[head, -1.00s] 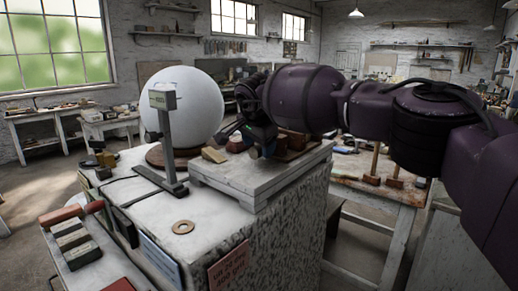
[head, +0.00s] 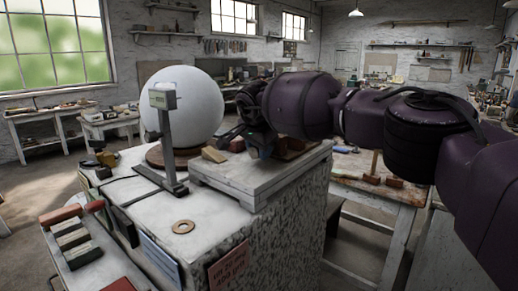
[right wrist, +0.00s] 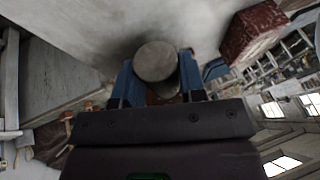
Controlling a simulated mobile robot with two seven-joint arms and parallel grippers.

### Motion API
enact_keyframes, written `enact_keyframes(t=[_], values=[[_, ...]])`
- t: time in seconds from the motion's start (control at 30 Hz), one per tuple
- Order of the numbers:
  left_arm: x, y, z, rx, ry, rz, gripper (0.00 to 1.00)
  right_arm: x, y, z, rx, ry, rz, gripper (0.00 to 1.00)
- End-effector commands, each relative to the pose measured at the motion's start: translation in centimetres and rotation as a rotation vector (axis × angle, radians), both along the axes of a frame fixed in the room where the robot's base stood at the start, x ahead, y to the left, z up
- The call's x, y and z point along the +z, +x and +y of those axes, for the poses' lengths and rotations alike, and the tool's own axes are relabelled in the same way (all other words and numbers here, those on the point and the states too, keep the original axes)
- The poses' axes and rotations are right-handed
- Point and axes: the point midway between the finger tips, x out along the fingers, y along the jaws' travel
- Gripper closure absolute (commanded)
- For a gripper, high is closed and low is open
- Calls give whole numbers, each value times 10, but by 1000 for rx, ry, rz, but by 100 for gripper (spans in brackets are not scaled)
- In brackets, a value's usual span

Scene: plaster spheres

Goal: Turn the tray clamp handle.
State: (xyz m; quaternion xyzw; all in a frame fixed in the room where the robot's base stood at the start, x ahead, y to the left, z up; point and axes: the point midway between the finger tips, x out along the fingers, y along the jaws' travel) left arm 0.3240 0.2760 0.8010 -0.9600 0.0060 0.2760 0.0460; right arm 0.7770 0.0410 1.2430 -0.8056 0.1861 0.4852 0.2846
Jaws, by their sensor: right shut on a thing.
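The pale wooden tray (head: 222,193) sits on top of the speckled stone block. My right gripper (head: 256,147) is low over the tray's far part, partly hidden behind its own wrist. In the right wrist view its two blue fingers (right wrist: 158,82) stand on either side of a grey round knob (right wrist: 155,61), which looks like the clamp handle, and are shut on it. The handle cannot be made out in the head view. My left gripper is in neither view.
Wooden wedges (head: 213,154) lie on the tray. A large white sphere (head: 184,106) on a round wooden base stands behind a grey post with a small display box (head: 162,97). A flat ring (head: 183,227) lies on the block's front. A worktable (head: 372,188) stands to the right.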

Motion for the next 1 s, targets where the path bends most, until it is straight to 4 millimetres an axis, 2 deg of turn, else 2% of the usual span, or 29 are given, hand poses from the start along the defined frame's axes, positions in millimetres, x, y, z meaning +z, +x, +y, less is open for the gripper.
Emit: enact_keyframes(t=[0.47, 1.0], values=[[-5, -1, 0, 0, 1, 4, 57, -2, -1, -3, 0, 155, -113, 86], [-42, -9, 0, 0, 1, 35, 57, -6, -2, -5, 0, 440, -316, 86]])
